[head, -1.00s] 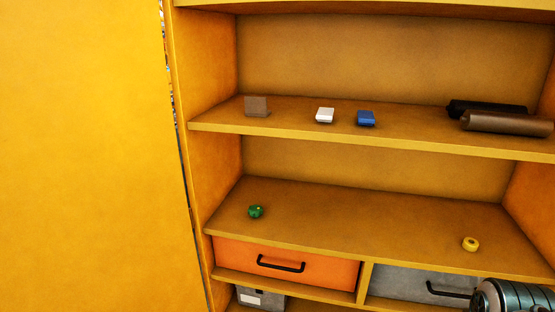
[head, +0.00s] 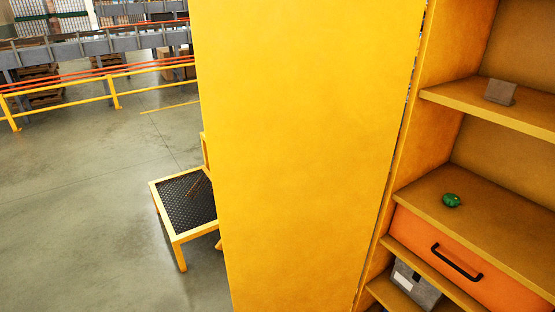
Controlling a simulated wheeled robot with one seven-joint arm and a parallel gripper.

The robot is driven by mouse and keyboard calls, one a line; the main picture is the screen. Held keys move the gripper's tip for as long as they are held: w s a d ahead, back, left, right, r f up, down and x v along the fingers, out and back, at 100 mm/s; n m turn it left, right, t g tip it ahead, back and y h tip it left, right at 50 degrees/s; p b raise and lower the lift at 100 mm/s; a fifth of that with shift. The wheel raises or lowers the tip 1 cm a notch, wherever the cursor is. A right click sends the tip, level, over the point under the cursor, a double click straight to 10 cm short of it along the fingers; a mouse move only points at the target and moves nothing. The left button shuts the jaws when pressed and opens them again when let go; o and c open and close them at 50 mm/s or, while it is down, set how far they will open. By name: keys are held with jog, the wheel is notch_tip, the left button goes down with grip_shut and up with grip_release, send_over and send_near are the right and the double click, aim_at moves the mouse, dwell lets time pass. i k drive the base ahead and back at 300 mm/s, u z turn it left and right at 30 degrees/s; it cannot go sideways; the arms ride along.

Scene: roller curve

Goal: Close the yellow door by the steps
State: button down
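The yellow door (head: 300,150) is a tall flat panel in the middle of the head view. It stands open, swung out to the left of the yellow cabinet (head: 423,130), with its hinge side along the cabinet's left edge. No handle shows on the face I see. The steps (head: 187,205), with a dark textured tread and yellow frame, stand on the floor left of the door and partly behind it. My gripper is not in the head view.
The cabinet's shelves hold a grey-brown block (head: 501,91) and a small green object (head: 452,200). Below are an orange drawer (head: 440,262) with a black handle and a grey box (head: 415,285). Yellow railings (head: 115,93) and conveyors stand at the back left. The grey floor (head: 90,210) at left is clear.

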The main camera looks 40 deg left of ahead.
aim_at(303, 102)
jog(key=u, duration=2.85)
jog(key=i, duration=3.45)
jog(key=z, duration=4.35)
